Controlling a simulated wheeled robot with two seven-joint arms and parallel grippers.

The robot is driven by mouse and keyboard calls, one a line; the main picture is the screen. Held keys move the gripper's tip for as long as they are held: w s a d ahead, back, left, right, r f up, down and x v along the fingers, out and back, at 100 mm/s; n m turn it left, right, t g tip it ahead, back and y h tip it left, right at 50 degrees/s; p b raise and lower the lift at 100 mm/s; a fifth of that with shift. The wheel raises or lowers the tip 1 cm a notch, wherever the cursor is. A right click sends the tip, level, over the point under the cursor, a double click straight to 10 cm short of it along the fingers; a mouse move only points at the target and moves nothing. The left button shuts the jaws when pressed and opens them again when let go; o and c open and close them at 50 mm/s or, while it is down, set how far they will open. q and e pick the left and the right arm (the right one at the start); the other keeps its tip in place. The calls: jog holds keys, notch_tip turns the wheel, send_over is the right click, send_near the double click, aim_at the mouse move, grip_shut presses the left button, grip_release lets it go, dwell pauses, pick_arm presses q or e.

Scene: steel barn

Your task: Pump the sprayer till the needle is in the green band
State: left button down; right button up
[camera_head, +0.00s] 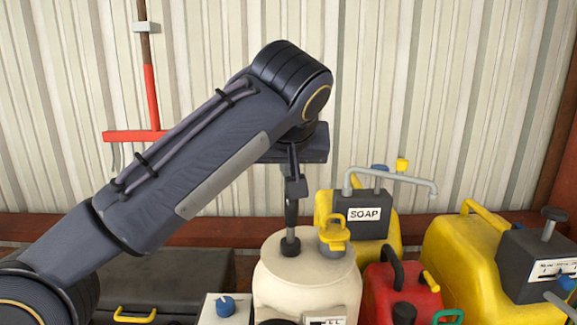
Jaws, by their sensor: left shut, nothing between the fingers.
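A cream tank (300,290) with a yellow cap (334,236) stands at the bottom centre; it looks like the sprayer. A thin dark pump rod (291,222) rises from a black collar on its top. My left gripper (296,186) comes down from above, over the rod. Its fingers are shut with nothing between them, and the tips are at the rod's upper end; I cannot tell whether they touch it. A dark round edge (279,322) shows at the tank's front, cut by the frame. No needle or green band is readable. My right gripper is not in view.
A yellow SOAP can (387,238) with a grey spout stands behind. A red can (385,290) is close right of the tank, and a large yellow container (455,262) further right. A white box with a blue knob (226,307) and a dark case (180,272) are left.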

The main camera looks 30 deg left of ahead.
aim_at(289, 203)
pick_arm(q)
jog(key=shift+f, duration=0.1)
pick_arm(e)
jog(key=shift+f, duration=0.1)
pick_arm(q)
notch_tip(289, 203, down, 7)
jog(key=b, duration=0.5)
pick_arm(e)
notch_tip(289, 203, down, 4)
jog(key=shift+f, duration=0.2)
